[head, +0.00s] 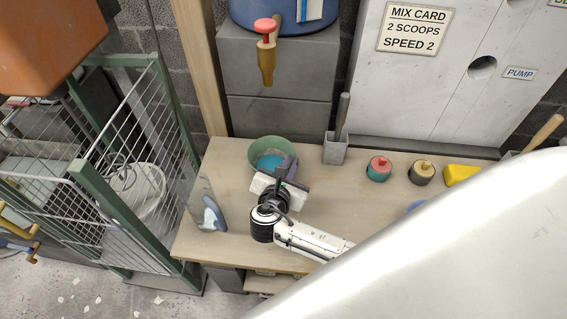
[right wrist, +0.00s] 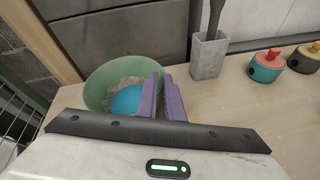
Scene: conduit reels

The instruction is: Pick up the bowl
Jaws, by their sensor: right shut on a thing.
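The green bowl (head: 258,148) is on the wooden bench, near its left back part, with something blue and some grey inside it. In the right wrist view the bowl (right wrist: 98,82) shows with its rim running between the purple fingers. My right gripper (head: 288,168) is at the right side of the bowl, shut on its wall, and hides part of that side. The fingers (right wrist: 163,92) stand one inside and one outside the rim. I cannot tell whether the bowl's base touches the bench. My left gripper is not in view.
A grey holder (head: 335,150) with a dark handle stands right of the bowl. A red-and-green pot (head: 379,170), a dark pot (head: 421,173) and a yellow thing (head: 461,175) lie farther right. A clear upright piece (head: 207,207) is at the bench's left edge, near the wire cage (head: 120,170).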

